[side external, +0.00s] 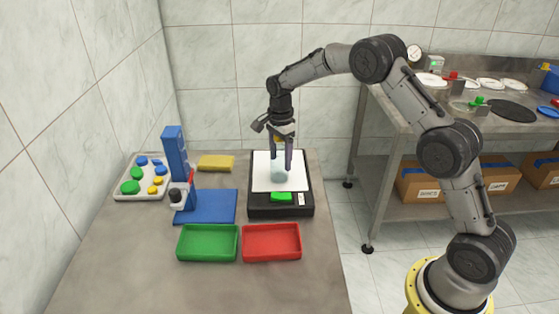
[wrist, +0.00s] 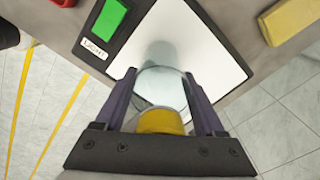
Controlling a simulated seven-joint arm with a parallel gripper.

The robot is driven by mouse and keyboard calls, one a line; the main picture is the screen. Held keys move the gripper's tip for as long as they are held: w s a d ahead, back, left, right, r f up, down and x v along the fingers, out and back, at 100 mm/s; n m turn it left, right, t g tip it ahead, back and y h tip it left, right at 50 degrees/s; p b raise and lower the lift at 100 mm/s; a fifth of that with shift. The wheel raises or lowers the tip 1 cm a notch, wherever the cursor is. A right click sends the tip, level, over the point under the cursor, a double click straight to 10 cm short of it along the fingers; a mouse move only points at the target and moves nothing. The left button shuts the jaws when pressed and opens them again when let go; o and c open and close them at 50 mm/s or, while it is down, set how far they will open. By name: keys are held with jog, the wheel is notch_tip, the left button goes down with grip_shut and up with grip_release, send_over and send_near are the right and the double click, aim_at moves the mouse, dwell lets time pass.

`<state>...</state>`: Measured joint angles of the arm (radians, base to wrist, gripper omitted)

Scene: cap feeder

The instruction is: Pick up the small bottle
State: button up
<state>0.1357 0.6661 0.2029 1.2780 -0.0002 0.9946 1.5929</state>
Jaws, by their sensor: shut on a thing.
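The small bottle (wrist: 160,88) is clear with a yellow cap (wrist: 161,121). In the wrist view it sits between the two fingers of my gripper (wrist: 158,82), which is shut on it with a finger on each side. In the side view the bottle (side external: 279,175) shows pale between the fingertips of my gripper (side external: 280,168), in front of the white panel of the light box (side external: 264,211). I cannot tell whether its base touches the panel.
A green tray (side external: 208,258) and a red tray (side external: 272,257) lie in front. A blue stand (side external: 174,152) on a blue base (side external: 212,207) is to the left. A white tray (side external: 122,193) holds green, blue and yellow caps. A yellow sponge-like block (side external: 216,162) lies behind.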

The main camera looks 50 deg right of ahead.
grip_shut()
jog(key=shift+r, duration=0.1)
jog(key=shift+r, duration=0.15)
